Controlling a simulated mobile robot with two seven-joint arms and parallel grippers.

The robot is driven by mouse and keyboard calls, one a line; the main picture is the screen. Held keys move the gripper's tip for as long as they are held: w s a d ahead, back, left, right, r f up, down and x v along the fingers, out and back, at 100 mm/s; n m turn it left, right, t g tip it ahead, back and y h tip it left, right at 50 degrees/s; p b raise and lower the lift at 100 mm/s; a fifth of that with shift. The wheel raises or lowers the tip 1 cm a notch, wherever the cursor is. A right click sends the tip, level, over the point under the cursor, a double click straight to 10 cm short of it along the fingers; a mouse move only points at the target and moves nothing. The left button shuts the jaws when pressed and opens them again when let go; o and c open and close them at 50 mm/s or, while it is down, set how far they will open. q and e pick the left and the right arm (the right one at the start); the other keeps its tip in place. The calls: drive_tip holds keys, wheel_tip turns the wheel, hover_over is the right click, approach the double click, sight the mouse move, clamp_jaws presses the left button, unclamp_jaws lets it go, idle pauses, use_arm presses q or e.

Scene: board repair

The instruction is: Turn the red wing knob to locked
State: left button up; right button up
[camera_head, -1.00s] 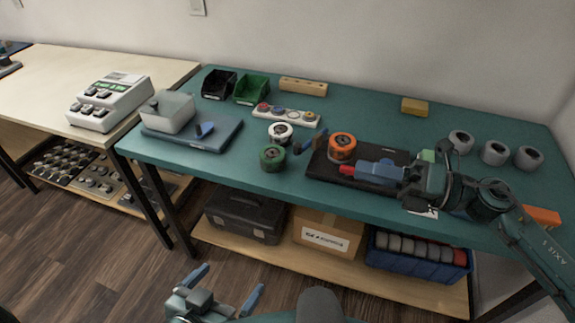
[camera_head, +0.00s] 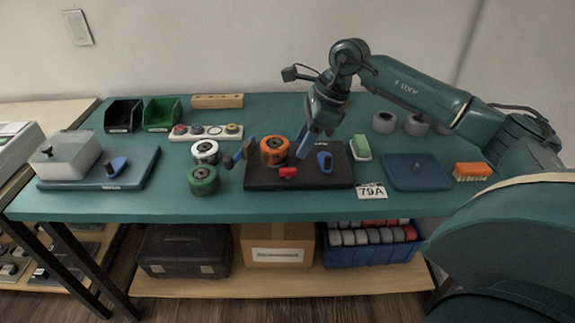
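The red wing knob (camera_head: 288,173) sits near the front middle of the black board (camera_head: 262,184) on the teal table. It looks small and lies roughly left to right. A blue knob (camera_head: 324,161) stands to its right on the same board. My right gripper (camera_head: 307,143) hangs above the back of the board, behind the red knob and apart from it, blue fingers pointing down. The fingers overlap in this view, so their gap is not clear. No marking for locked can be read. My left gripper is out of view.
An orange wheel (camera_head: 275,150) stands at the board's back left. White (camera_head: 205,152) and green (camera_head: 203,180) wheels and a blue-and-dark item (camera_head: 237,153) are to its left. A green-and-white block (camera_head: 361,147), a 79A card (camera_head: 371,191) and a blue mat (camera_head: 417,172) are to the right.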

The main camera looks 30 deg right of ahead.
sight(288, 169)
drive_tip(key=x, duration=0.7)
drive_tip(key=shift+w+f, duration=0.1)
drive_tip(key=shift+c, duration=0.5)
clamp_jaws()
